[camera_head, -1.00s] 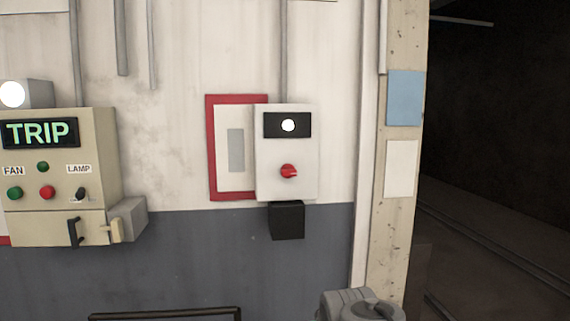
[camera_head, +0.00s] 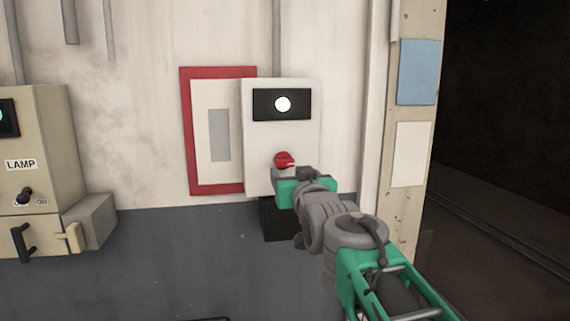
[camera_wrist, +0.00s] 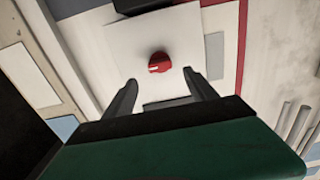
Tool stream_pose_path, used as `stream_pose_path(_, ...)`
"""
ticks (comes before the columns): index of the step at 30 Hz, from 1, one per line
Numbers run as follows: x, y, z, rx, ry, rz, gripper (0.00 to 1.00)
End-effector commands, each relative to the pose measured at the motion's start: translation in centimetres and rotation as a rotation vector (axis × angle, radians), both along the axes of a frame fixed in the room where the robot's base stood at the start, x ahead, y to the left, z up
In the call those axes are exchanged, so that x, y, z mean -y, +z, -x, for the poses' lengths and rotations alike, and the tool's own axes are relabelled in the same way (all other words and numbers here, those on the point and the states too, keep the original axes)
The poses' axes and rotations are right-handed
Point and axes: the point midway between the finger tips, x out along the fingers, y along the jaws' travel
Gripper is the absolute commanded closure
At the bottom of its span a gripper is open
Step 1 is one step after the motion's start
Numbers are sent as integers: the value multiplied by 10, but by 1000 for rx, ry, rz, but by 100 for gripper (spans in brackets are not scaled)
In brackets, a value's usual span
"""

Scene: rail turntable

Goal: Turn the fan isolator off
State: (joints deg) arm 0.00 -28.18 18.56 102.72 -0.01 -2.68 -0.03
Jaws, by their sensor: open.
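The fan isolator is a pale grey box (camera_head: 255,140) on the wall, with a lit white lamp in a black panel and a red rotary knob (camera_head: 284,159) below it. The knob also shows in the wrist view (camera_wrist: 159,62), with a small white mark toward its left edge. My gripper (camera_head: 293,172) is just below the knob in the head view, covering the box's lower right. In the wrist view my open gripper (camera_wrist: 157,85) has one finger on each side, and the knob lies ahead, between and beyond the fingertips. The fingers do not appear to touch it.
A red-framed panel (camera_head: 187,135) is on the wall left of the box. A black box (camera_head: 272,222) sits below it. A beige control cabinet (camera_head: 50,135) with a LAMP switch is at far left. A post (camera_head: 411,215) and dark tunnel (camera_head: 505,120) are at right.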

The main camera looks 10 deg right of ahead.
Motion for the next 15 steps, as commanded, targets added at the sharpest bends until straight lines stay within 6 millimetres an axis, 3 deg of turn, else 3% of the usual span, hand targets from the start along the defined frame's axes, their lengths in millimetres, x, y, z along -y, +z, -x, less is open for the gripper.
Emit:
stream_pose_path(4,0,3,-13,7,0,-1,35)
stream_pose_path(15,0,4,-74,7,0,0,35)
